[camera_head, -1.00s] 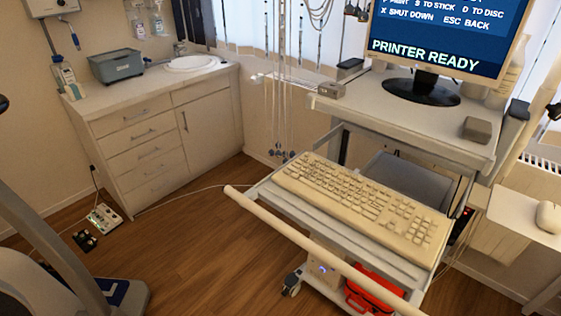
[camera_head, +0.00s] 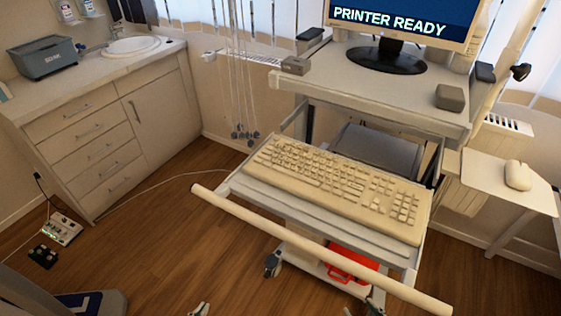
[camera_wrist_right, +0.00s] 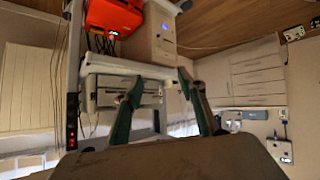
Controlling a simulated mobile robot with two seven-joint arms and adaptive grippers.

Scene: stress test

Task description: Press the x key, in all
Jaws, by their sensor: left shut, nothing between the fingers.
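The cream keyboard (camera_head: 335,187) lies on the pull-out shelf (camera_head: 300,207) of a cart, in the middle of the head view. Its key letters are too small to read, so I cannot pick out the x key. The monitor (camera_head: 400,22) above shows "PRINTER READY"; the upper part of its screen is cut off. My left gripper (camera_head: 200,309) just shows at the bottom edge, shut and empty, in front of and below the cart's handle. My right gripper (camera_head: 362,311) barely shows at the bottom edge. In the right wrist view its green fingers (camera_wrist_right: 160,78) are apart with nothing between them.
A long pale handle bar (camera_head: 310,245) runs across the cart's front, between my grippers and the keyboard. A mouse (camera_head: 518,175) lies on a side shelf at the right.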

